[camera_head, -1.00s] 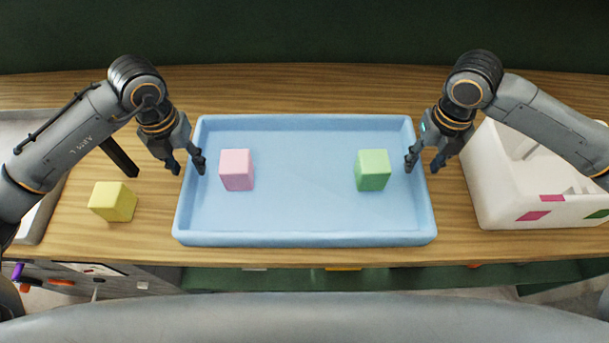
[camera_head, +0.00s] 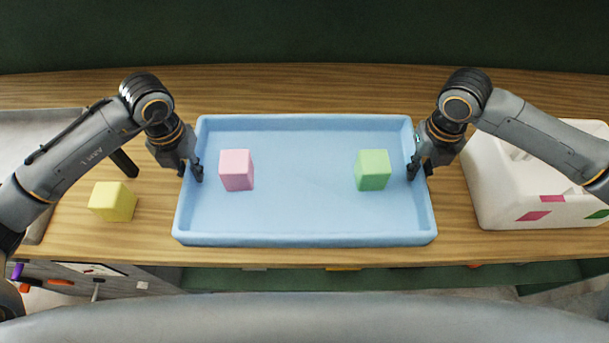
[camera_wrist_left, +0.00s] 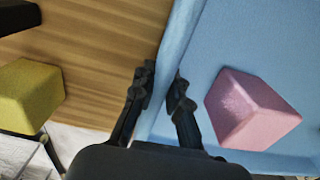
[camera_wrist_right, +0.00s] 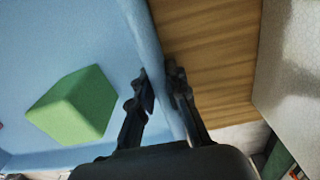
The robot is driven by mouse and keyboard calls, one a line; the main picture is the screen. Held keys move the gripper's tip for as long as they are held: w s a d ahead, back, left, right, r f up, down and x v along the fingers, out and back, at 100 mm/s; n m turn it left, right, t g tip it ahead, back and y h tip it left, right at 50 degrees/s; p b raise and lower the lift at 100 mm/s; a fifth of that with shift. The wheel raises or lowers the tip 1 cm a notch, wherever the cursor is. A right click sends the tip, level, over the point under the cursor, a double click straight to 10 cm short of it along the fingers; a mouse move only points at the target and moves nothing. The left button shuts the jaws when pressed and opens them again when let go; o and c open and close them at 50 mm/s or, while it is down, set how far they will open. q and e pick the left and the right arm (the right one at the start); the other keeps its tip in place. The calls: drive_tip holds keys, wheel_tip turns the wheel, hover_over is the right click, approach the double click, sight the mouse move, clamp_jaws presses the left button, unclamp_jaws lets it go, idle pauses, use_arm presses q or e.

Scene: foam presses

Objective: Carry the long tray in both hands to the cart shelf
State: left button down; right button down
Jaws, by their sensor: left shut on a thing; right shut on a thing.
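The long light-blue tray (camera_head: 300,212) lies on the wooden table. A pink block (camera_head: 237,171) stands in its left part and a green block (camera_head: 373,170) in its right part. My left gripper (camera_head: 191,174) is shut on the tray's left wall, which runs between its fingers in the left wrist view (camera_wrist_left: 160,80). My right gripper (camera_head: 419,170) is shut on the tray's right wall, also between the fingers in the right wrist view (camera_wrist_right: 158,82). The cart shelf cannot be made out.
A yellow block (camera_head: 113,202) lies on the table (camera_head: 300,82) left of the tray. A white bin (camera_head: 500,195) with pink and green patches stands at the right. A grey tray-like surface (camera_head: 25,127) is at the far left. Colored items show below the table edge.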

use_arm(q)
drive_tip(key=shift+r, duration=0.1)
use_arm(e)
drive_tip(key=shift+r, duration=0.15)
